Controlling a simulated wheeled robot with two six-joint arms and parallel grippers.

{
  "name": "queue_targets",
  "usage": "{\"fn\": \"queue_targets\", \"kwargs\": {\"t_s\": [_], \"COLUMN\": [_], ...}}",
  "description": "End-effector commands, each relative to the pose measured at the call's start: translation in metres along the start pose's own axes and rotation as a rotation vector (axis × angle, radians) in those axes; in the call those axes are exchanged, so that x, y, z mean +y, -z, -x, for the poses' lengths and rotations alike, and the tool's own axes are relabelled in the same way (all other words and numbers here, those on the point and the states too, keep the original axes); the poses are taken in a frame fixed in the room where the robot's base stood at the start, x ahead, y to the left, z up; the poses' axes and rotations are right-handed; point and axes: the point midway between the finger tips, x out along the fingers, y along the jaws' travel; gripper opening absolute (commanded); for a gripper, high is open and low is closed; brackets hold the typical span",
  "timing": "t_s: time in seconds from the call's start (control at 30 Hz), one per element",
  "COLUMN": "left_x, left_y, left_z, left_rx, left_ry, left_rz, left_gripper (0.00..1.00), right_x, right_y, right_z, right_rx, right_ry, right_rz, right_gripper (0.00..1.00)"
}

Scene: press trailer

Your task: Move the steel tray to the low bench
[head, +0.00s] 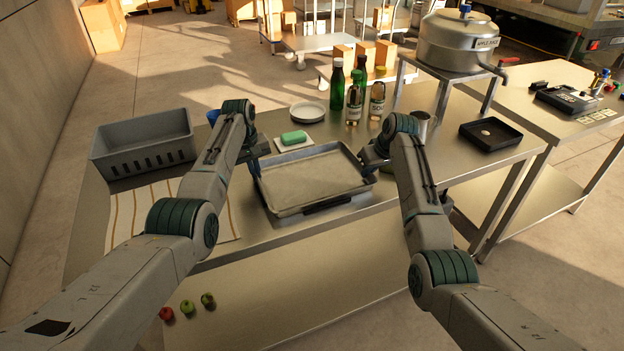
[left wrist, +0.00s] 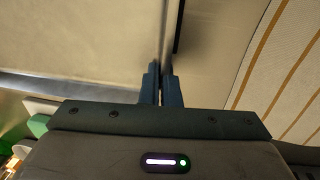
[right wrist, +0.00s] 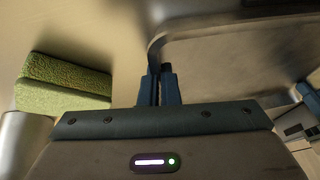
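The steel tray (head: 315,180) is a shallow, empty rectangle at the near middle of the steel table; I cannot tell whether it touches the tabletop. My left gripper (head: 258,160) is at its left side, and in the left wrist view its fingers (left wrist: 162,88) are closed on the tray's rim (left wrist: 160,45). My right gripper (head: 370,168) is at the right side, partly hidden by my arm. In the right wrist view its fingers (right wrist: 158,85) are closed on the rim near a corner of the tray (right wrist: 225,60). A low steel surface (head: 300,290), seemingly the low bench, lies in front.
Several small apples (head: 187,308) lie at the low surface's left. A grey crate (head: 145,150) and striped cloth (head: 130,215) are left of the tray. Green soap (head: 293,138), a plate (head: 308,112) and bottles (head: 354,100) stand behind. A black tray (head: 490,136) is right.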

Motion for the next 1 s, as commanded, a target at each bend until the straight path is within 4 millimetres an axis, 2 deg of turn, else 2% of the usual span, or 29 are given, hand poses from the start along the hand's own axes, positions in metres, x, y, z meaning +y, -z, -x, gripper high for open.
{"fn": "queue_targets", "kwargs": {"t_s": [0.57,1.0], "left_x": [0.000,0.005], "left_y": [0.001,0.001], "left_z": [0.005,0.042], "left_rx": [0.002,0.002], "left_ry": [0.000,0.000], "left_rz": [0.000,0.000], "left_gripper": [0.00,0.00], "right_x": [0.000,-0.004], "right_y": [0.002,0.016], "right_z": [0.004,0.038], "right_rx": [0.000,0.000], "right_ry": [-0.001,-0.001], "right_rz": [0.000,0.000], "right_gripper": [0.00,0.00]}}
